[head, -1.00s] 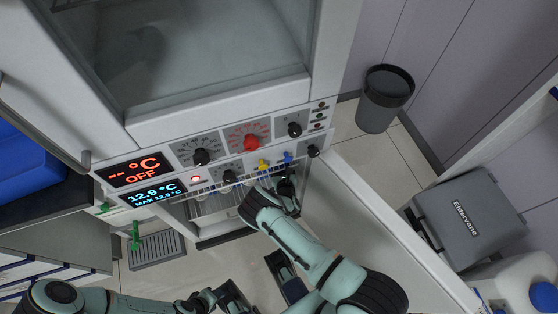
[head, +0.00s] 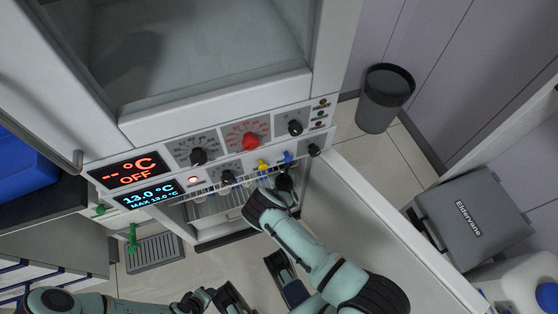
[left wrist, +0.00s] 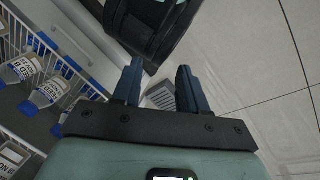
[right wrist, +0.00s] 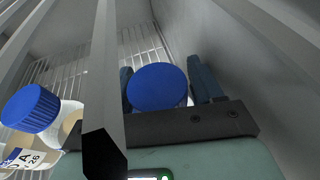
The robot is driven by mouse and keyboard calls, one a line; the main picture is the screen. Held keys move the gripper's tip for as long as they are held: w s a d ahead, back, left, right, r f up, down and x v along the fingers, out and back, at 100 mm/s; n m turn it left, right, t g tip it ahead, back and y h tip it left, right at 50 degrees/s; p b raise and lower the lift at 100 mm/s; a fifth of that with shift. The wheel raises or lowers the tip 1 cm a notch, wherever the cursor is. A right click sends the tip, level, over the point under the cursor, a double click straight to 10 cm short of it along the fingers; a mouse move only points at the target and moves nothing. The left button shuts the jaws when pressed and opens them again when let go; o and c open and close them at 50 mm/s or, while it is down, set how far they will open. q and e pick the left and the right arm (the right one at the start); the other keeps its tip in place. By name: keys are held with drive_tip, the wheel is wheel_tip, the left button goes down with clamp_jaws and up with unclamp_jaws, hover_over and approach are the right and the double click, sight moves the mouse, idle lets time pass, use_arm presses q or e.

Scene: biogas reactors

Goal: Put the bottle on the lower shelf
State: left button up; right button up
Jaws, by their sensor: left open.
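The bottle with a blue cap (right wrist: 158,87) stands between the fingers of my right gripper (right wrist: 167,85), which looks shut on it. Its body is mostly hidden beneath the cap. In the head view my right gripper (head: 285,184) reaches into the open lower cabinet below the control panel, and the bottle is hidden there. Wire shelves (head: 205,207) show inside the cabinet; which is the lower one is hard to tell there. My left gripper (left wrist: 160,85) is open and empty, outside the cabinet, low in the head view.
Another blue-capped bottle (right wrist: 32,108) is close on the left in the right wrist view, behind a pale bar (right wrist: 105,70). Several labelled bottles (left wrist: 45,92) stand on racks. The open cabinet door (head: 365,225) lies right of my right arm. A bin (head: 385,98) stands beyond.

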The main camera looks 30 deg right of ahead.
drive_tip(key=shift+r, duration=0.2)
use_arm(q)
drive_tip(key=s+d+r+g+h+p, duration=0.1)
drive_tip(key=s+d+r+g+p, duration=0.1)
drive_tip(key=s+r+p, duration=0.2)
drive_tip(key=shift+s+d+r, duration=0.4)
drive_tip(key=shift+s+r, duration=0.05)
drive_tip(key=shift+s, duration=0.5)
use_arm(e)
drive_tip(key=v, duration=1.2)
drive_tip(key=shift+a, duration=0.1)
